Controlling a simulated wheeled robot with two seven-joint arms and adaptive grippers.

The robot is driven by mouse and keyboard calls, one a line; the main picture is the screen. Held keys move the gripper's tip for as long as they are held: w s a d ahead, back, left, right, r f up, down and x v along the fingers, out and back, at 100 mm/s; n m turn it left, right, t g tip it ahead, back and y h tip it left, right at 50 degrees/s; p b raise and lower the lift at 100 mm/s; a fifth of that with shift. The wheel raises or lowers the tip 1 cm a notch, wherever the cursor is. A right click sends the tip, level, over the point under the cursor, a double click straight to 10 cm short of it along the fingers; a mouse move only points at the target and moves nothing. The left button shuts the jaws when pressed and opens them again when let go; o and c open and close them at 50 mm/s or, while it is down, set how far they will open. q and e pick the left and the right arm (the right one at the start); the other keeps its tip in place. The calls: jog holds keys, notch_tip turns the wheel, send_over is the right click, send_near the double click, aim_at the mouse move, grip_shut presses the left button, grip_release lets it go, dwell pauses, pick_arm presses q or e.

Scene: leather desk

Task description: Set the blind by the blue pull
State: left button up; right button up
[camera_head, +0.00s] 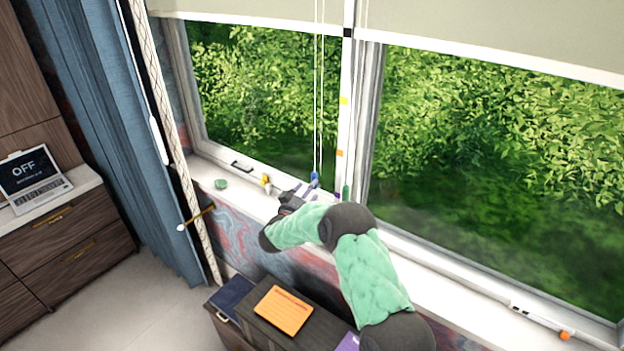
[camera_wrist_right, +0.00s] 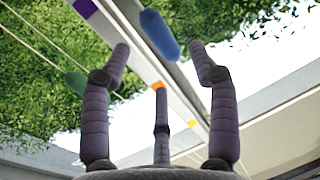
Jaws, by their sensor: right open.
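In the right wrist view the blue pull (camera_wrist_right: 159,35) lies just beyond and between my spread fingertips. My right gripper (camera_head: 303,190) is at the sill, close to the blue pull. In the wrist view my right gripper (camera_wrist_right: 160,62) is open, with nothing between its fingers. A green pull (camera_head: 346,192) hangs to the right, and it also shows in the wrist view (camera_wrist_right: 77,84). My left gripper is not seen.
The post carries black (camera_head: 347,32), yellow (camera_head: 343,101) and orange (camera_head: 340,153) marks. The sill holds a small green object (camera_head: 221,184) and small yellow items (camera_head: 266,179). A braided rope (camera_head: 170,130) and blue curtain (camera_head: 110,120) hang left. An orange book (camera_head: 283,310) lies below.

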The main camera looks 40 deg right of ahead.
jog(key=x, duration=0.6)
jog(key=shift+w+d, duration=0.15)
jog(key=shift+d, duration=0.2)
